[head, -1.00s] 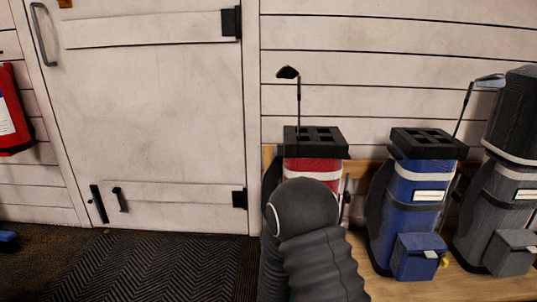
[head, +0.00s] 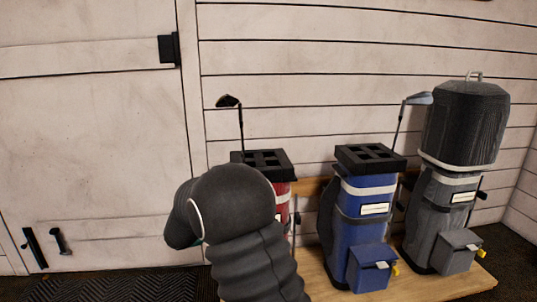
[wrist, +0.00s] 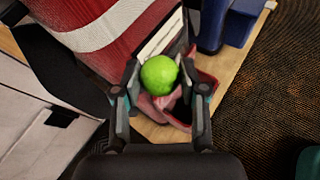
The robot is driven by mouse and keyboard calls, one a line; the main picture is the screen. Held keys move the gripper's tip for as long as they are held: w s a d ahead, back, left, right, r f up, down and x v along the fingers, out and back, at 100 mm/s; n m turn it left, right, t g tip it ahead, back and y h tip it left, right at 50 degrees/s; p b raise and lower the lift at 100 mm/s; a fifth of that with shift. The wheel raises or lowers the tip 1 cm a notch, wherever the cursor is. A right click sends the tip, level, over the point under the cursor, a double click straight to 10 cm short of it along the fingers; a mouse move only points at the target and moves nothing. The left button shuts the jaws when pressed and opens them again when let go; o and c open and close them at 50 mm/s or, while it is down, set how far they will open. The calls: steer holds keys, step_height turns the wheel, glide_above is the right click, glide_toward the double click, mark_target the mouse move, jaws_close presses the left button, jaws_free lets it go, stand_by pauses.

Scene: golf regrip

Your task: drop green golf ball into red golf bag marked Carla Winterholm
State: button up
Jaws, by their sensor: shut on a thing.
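The green golf ball (wrist: 159,75) sits between the two fingertips of my gripper (wrist: 158,78) in the wrist view, and the gripper is shut on it. The red golf bag (wrist: 105,30) with a white band is just beyond the ball there, with a pale label (wrist: 161,34) too blurred to read and an open red pocket (wrist: 190,105) partly behind my fingers. In the head view the red bag (head: 284,195) stands mostly hidden behind my dark arm. Its black divided top (head: 264,165) holds a club. My gripper is hidden in that view.
A blue bag (head: 364,210) and a grey hooded bag (head: 440,215) stand to the right on the same wooden platform (head: 424,285). A club (head: 402,122) stands up between them. A pale door (head: 90,130) is at the left, with a dark mat (head: 120,288) before it.

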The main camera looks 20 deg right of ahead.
steer(key=d+r+m+g+p, duration=0.1)
steer(key=d+r, duration=0.4)
steer(key=r, duration=0.5)
steer(key=d+r+g+p, duration=0.1)
steer(key=d+r, duration=0.3)
steer(key=r, duration=0.7)
steer(key=shift+h, duration=0.3)
steer(key=f+b, duration=0.1)
steer(key=b, duration=0.1)
steer(key=f+b, duration=0.3)
steer(key=f, duration=0.1)
steer(key=shift+s+d+f+b, duration=0.2)
steer(key=shift+s+b, duration=0.1)
steer(key=shift+b, duration=0.1)
steer(key=shift+r, duration=0.1)
steer(key=o, duration=1.3)
steer(key=v, duration=1.2)
steer(key=shift+s, duration=0.15)
